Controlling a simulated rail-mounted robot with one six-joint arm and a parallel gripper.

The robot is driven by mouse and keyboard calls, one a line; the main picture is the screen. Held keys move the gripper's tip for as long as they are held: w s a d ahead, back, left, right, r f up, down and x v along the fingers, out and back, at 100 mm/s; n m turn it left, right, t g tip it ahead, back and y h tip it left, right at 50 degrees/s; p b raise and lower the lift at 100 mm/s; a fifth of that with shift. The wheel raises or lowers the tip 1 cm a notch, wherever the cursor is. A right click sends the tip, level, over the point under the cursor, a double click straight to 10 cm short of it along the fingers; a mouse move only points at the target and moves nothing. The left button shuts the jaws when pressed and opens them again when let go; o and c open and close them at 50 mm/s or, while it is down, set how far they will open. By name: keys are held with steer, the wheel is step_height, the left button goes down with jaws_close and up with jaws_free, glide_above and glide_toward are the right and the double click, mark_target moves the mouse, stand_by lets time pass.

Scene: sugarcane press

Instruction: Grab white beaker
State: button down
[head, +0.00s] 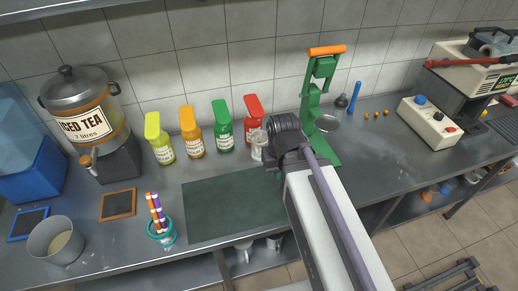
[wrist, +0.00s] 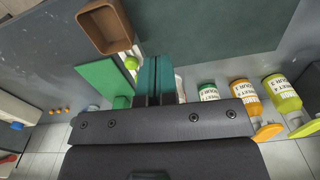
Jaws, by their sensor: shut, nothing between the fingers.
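A small whitish, see-through beaker (head: 257,147) stands on the counter in front of the red bottle, just left of my wrist in the head view. My arm's end is close to it and may cover part of it. In the wrist view my gripper (wrist: 156,60) shows two teal fingers side by side, shut with nothing between them. A pale edge shows beside the right finger in the wrist view; I cannot tell whether it is the beaker.
The green press (head: 325,110) stands right of my wrist. Red (head: 254,110), green (head: 222,128), orange (head: 191,135) and yellow (head: 159,140) bottles line the wall. A brown open box (wrist: 104,27) shows in the wrist view. The dark green mat (head: 230,205) is clear.

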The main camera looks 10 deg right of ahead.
steer(key=c, duration=1.8)
jaws_free()
steer(key=o, duration=1.8)
steer(key=n+t+h+b, duration=0.3)
steer(key=n+t+b, duration=0.15)
steer(key=n, duration=2.25)
glide_toward(258, 138)
steer(key=s+v, duration=0.1)
steer(key=v, duration=0.5)
steer(key=shift+g, duration=0.45)
steer(key=b+x, duration=0.2)
steer(key=x, duration=0.1)
steer(key=b+x, duration=0.3)
steer(key=shift+s+f+b, duration=0.15)
steer(key=shift+s+b, duration=0.05)
steer(key=shift+b, duration=0.15)
steer(key=shift+w, duration=0.1)
steer(key=b+x, duration=0.5)
steer(key=shift+f, duration=0.2)
steer(key=shift+d+r+p, duration=0.1)
steer(key=shift+r+p, duration=0.15)
steer(key=shift+p, duration=0.05)
steer(key=shift+c, duration=0.5)
